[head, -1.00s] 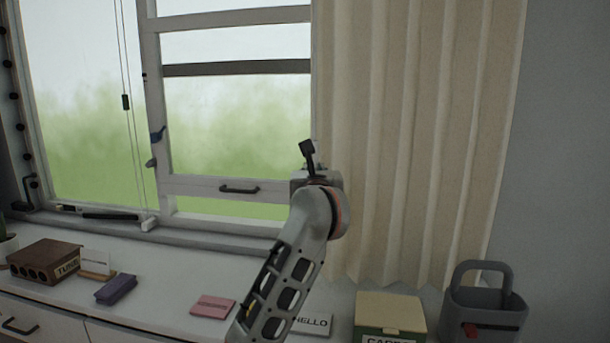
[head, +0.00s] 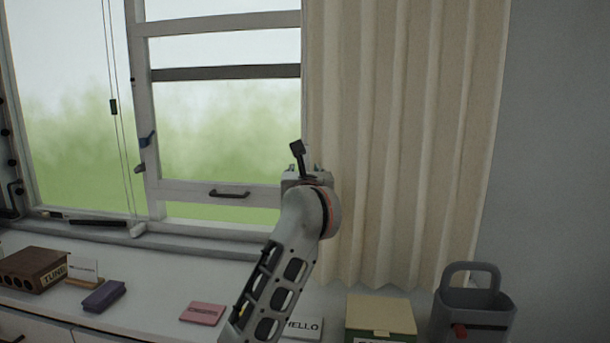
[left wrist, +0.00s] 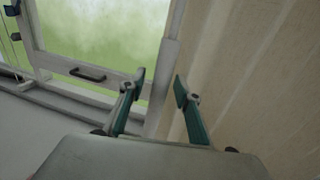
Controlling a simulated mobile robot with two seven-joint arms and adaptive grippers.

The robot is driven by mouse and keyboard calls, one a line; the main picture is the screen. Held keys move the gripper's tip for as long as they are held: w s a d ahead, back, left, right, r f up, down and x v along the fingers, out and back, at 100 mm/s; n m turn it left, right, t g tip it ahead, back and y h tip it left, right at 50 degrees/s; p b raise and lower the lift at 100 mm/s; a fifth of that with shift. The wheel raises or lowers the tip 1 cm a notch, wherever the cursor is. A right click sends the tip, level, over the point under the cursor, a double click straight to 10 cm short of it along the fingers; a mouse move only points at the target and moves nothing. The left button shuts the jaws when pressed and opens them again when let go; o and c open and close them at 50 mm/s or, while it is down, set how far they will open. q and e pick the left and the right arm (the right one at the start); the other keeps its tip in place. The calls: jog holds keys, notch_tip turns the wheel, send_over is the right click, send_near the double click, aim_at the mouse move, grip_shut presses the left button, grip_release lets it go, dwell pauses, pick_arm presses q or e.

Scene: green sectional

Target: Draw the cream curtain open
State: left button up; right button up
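The cream curtain (head: 405,140) hangs in vertical folds along the right side of the window, its left edge beside the window frame. Its lower edge hangs near the white counter. It also fills the right part of the left wrist view (left wrist: 255,90). My left gripper (head: 308,172) is in front of the curtain's left edge in the head view, its fingers mostly hidden by the wrist. In the left wrist view the gripper (left wrist: 160,85) has its two teal fingers apart with nothing visibly between them. Contact with the curtain cannot be told. My right gripper is not in view.
The window (head: 220,120) has a dark handle (head: 229,193) and hanging cords (head: 113,107) at left. On the counter (head: 155,285) lie a brown box (head: 35,270), a purple block (head: 104,297), a pink card (head: 202,313), a yellow-green box (head: 380,318) and a grey caddy (head: 472,310).

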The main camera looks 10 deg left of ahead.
aim_at(305, 132)
pick_arm(q)
notch_tip(305, 132, up, 9)
jog(key=shift+r, duration=0.2)
dwell(0.5)
